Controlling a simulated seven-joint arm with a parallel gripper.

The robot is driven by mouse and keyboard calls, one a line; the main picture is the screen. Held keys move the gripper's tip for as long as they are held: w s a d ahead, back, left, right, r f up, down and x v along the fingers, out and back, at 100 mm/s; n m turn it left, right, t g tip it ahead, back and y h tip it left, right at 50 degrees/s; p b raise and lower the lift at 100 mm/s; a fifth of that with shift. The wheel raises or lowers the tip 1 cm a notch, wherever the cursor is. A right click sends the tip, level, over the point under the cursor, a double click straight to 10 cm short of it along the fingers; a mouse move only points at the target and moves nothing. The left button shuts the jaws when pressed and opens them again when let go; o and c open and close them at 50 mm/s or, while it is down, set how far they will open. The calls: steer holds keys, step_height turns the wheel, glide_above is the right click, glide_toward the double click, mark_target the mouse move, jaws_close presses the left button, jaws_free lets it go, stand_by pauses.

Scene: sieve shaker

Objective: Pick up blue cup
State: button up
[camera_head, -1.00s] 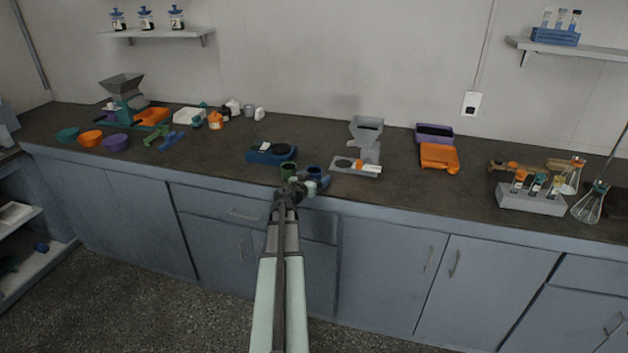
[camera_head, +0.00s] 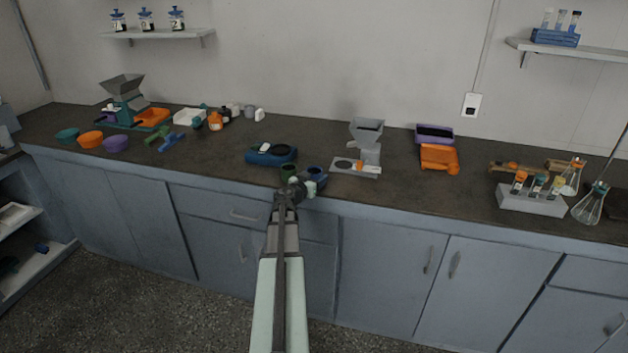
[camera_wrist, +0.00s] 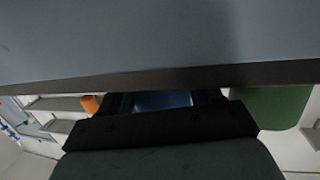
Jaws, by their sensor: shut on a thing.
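The blue cup (camera_head: 315,172) stands at the front edge of the dark counter, just beyond my gripper in the head view. My gripper (camera_head: 303,186) is at the cup, with its pale fingertips close together at the near side. In the wrist view a blue surface of the cup (camera_wrist: 165,100) shows between the dark jaws. My gripper is shut on the blue cup. I cannot tell whether the cup's base touches the counter; the gripper hides its lower part.
A grey hopper machine (camera_head: 366,150) stands to the right. Counter (camera_head: 225,165) to the left is clear.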

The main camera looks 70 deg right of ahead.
step_height(320, 180, up, 10)
steer(key=shift+f, duration=0.2)
stand_by(0.3)
